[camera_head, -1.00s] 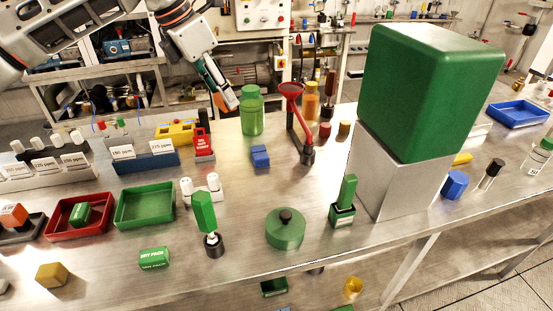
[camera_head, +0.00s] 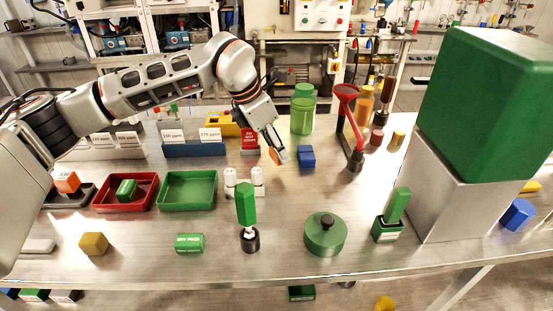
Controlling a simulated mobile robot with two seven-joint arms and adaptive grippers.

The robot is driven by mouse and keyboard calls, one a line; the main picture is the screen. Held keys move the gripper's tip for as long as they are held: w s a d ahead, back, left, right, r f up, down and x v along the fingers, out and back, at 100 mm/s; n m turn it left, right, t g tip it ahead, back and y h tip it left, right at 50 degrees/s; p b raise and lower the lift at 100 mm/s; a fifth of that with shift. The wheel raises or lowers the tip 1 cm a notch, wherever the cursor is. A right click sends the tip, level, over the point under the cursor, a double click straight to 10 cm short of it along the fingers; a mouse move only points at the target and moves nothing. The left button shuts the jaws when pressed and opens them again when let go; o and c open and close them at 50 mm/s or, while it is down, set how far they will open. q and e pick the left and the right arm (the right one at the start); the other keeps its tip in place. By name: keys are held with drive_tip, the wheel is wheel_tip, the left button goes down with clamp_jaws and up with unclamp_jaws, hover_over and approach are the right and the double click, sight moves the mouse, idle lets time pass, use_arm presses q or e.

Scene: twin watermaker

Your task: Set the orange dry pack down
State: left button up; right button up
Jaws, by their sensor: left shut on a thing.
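My left gripper (camera_head: 279,152) reaches in from the left and points down over the rear middle of the table. It is shut on a small orange thing that looks like the orange dry pack (camera_head: 274,156); the fingers hide most of it. It appears just left of the blue block (camera_head: 307,156) and right of the red-labelled stand (camera_head: 250,141). I cannot tell its exact height above the table (camera_head: 215,268). My right gripper is not in view.
A red tray (camera_head: 100,205) with a green pack (camera_head: 126,190) and an empty green tray (camera_head: 188,204) stand left. A green dry pack (camera_head: 189,243) lies in front. A green bottle (camera_head: 302,110) and red funnel stand (camera_head: 355,150) are close by. A large green box (camera_head: 485,100) stands right.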

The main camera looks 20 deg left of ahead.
sight(272, 152)
use_arm(q)
drive_tip(key=shift+f, duration=1.85)
drive_tip(key=o, duration=1.1)
drive_tip(key=shift+f, duration=0.15)
